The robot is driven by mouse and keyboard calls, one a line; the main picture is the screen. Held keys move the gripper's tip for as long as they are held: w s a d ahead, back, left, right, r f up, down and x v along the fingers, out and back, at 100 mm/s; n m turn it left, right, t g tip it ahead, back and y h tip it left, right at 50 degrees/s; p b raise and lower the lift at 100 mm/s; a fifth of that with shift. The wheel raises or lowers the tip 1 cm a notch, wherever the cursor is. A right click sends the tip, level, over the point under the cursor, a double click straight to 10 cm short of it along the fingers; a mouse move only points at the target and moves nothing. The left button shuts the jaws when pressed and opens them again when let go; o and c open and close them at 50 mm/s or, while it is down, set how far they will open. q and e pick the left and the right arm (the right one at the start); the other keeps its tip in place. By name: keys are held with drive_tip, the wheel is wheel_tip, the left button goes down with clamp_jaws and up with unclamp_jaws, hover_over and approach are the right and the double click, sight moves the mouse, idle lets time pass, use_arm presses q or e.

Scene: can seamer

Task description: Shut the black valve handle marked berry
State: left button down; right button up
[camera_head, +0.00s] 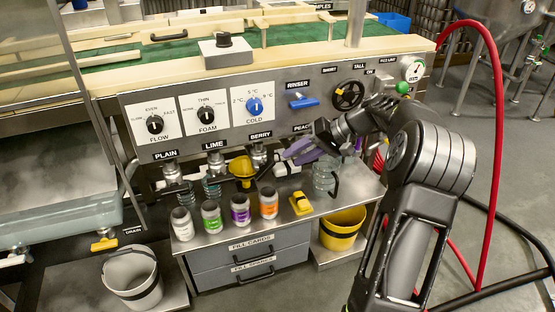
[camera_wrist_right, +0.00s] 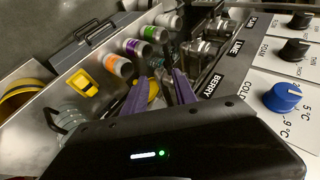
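The berry label (camera_head: 261,135) is on the steel panel, with its metal valve (camera_head: 259,154) below. A black handle (camera_head: 266,169) slants down from this valve, close to my right gripper's tips; whether they touch is unclear. My right gripper (camera_head: 286,160) comes in from the right with purple finger pads. In the right wrist view its two fingers (camera_wrist_right: 160,82) stand apart, with part of the yellow funnel (camera_wrist_right: 153,91) showing between them. I cannot make out the berry handle clearly there. The peach valve is mostly hidden behind my gripper. My left gripper is out of view.
The yellow funnel (camera_head: 243,169) hangs just left of the berry valve. Several jars, including an orange-labelled one (camera_head: 268,204), stand on the steel shelf below, beside a yellow block (camera_head: 300,203). A glass mug (camera_head: 324,176) stands right of my gripper. A red hose (camera_head: 497,100) runs at right.

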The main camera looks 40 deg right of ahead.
wheel_tip(320, 180, down, 5)
drive_tip(key=s+m+y+p, duration=0.1)
drive_tip(key=s+m+p, duration=0.1)
drive_tip(key=s+p, duration=0.15)
drive_tip(key=n+t+h+p, duration=0.9)
drive_tip(key=n+h+p, duration=0.4)
drive_tip(key=n, duration=1.8)
approach(265, 170)
drive_tip(key=w+f, duration=0.1)
drive_tip(key=w, duration=0.2)
drive_tip(key=shift+s+d+f, duration=0.15)
drive_tip(key=shift+s+d, duration=0.05)
drive_tip(key=shift+d, duration=0.3)
drive_tip(key=shift+w, duration=0.1)
